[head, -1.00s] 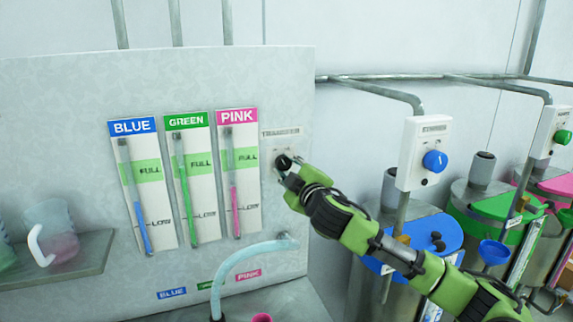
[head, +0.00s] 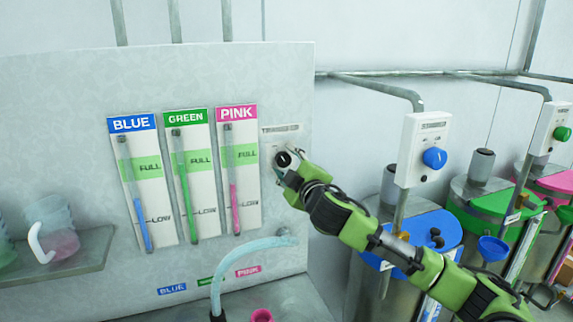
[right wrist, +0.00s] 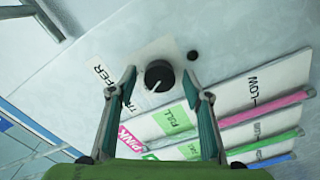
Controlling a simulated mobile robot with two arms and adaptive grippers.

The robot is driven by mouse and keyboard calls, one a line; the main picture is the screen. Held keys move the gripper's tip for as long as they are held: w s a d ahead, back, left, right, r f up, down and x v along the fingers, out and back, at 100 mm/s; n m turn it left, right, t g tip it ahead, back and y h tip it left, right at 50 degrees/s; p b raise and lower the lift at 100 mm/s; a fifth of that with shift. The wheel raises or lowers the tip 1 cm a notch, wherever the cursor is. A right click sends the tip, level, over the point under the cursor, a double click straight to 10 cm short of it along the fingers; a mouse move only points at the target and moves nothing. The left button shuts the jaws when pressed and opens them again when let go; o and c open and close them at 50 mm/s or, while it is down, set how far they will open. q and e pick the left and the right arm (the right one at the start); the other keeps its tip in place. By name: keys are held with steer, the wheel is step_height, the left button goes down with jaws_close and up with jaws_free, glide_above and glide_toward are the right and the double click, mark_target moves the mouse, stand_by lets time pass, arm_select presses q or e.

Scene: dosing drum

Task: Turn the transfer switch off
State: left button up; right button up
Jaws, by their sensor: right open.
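The transfer switch (head: 283,159) is a round black knob on the grey-white panel, under a label reading TRANSFER, to the right of the PINK gauge. In the right wrist view the knob (right wrist: 159,76) shows a white pointer line. My right gripper (head: 287,168) is at the knob in the head view and partly covers the switch plate. In the right wrist view the two fingers of my right gripper (right wrist: 160,85) stand apart, one on each side of the knob, with gaps between them and it. My left gripper is not in view.
The BLUE, GREEN and PINK gauges (head: 237,170) stand left of the switch. A pale hose (head: 235,265) curves below them. A shelf (head: 75,262) with cups is at the left. A control box (head: 423,150) with a blue knob and several drums (head: 418,225) stand at the right.

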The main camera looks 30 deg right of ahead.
steer(key=shift+s, duration=0.1)
steer(key=v, duration=1.1)
steer(key=shift+s, duration=0.4)
steer(key=shift+f, duration=0.1)
